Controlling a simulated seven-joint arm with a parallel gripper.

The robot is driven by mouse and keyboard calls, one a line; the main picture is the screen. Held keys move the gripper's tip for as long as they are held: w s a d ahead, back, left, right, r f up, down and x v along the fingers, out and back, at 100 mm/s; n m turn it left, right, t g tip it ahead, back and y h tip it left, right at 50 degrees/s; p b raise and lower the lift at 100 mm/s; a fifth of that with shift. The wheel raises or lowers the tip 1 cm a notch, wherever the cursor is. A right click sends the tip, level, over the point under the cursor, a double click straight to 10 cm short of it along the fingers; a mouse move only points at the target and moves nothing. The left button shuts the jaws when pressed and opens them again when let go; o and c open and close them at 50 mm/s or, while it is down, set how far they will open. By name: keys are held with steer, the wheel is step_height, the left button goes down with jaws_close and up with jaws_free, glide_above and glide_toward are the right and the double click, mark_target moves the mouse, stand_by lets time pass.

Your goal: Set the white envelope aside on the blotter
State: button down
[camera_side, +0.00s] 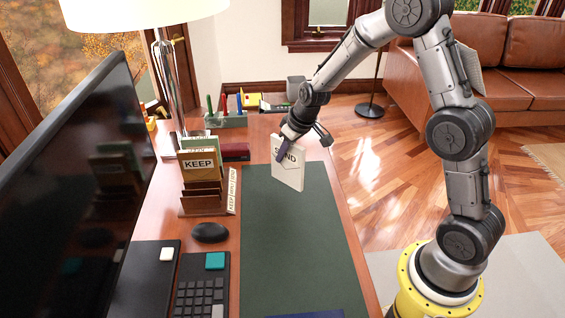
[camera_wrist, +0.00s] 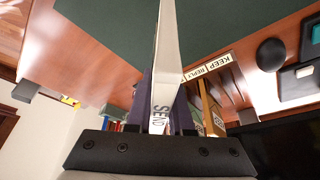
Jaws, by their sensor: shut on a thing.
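The white envelope (camera_side: 289,172), marked SEND, is upright in my gripper (camera_side: 287,147), which is shut on its top part. In the wrist view the envelope (camera_wrist: 167,62) stands edge-on between the fingers (camera_wrist: 160,105). The green blotter (camera_side: 295,240) lies flat on the desk, and the envelope is over its far end. I cannot tell whether the envelope's lower edge touches the blotter; it looks slightly above it. The blotter also fills the top of the wrist view (camera_wrist: 225,22).
A wooden letter rack (camera_side: 205,203) with a KEEP card (camera_side: 199,165) stands left of the blotter. A black mouse (camera_side: 209,232), keypad (camera_side: 202,290) and monitor (camera_side: 75,190) are further left. A blue item (camera_side: 310,314) lies at the near edge. The blotter's middle is clear.

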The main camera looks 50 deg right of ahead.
mark_target(283, 163)
steer(key=shift+s+x, duration=0.15)
steer(key=shift+x, duration=0.85)
steer(key=shift+s+x, duration=0.2)
steer(key=shift+x, duration=0.75)
steer(key=shift+d+f, duration=0.1)
steer(key=shift+f, duration=0.25)
steer(key=c, duration=0.8)
jaws_free()
steer(key=shift+r, duration=0.1)
